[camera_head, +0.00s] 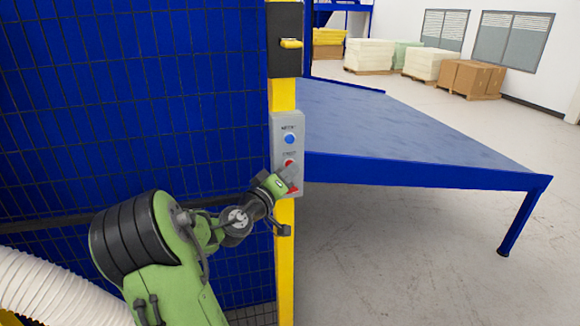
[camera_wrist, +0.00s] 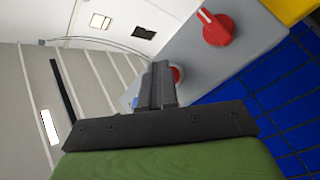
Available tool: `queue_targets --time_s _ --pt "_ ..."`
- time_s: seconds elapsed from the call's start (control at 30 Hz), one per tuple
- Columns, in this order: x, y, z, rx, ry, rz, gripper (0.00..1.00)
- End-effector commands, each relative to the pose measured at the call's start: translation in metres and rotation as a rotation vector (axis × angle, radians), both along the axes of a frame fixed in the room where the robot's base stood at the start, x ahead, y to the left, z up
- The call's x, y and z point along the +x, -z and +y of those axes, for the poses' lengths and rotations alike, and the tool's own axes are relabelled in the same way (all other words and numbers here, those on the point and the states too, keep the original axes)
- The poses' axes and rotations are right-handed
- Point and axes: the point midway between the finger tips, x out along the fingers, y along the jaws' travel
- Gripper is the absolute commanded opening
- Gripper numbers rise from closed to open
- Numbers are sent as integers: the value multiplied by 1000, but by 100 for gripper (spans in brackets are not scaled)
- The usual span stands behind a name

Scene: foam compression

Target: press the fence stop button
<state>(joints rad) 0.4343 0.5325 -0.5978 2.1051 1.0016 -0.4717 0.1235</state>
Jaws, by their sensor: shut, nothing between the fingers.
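A grey control box (camera_head: 279,128) is mounted on the yellow fence post. It carries a blue button (camera_head: 289,139) at the top and a red stop button (camera_head: 289,162) below it. A red rotary knob (camera_head: 294,190) sits at the bottom, partly covered by my gripper (camera_head: 290,174). In the wrist view, my gripper (camera_wrist: 160,68) is shut and empty, its fingertips in front of the red stop button (camera_wrist: 177,74), which is partly hidden. Whether they touch it I cannot tell. The red knob (camera_wrist: 214,28) is clear of the fingers, up and right.
Blue mesh fence (camera_head: 150,100) fills the left, with the yellow post (camera_head: 285,255) at its edge. A black latch with a yellow handle (camera_head: 291,43) is above the box. A blue-edged table (camera_head: 400,125) stands close on the right. Foam stacks and cartons (camera_head: 470,78) are far behind.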

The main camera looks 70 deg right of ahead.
Motion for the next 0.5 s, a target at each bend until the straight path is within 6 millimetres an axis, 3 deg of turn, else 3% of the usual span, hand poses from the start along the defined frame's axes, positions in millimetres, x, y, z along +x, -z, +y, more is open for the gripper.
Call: queue_targets --time_s 0.5 --pt "-4 0 7 -1 -1 -1 0"
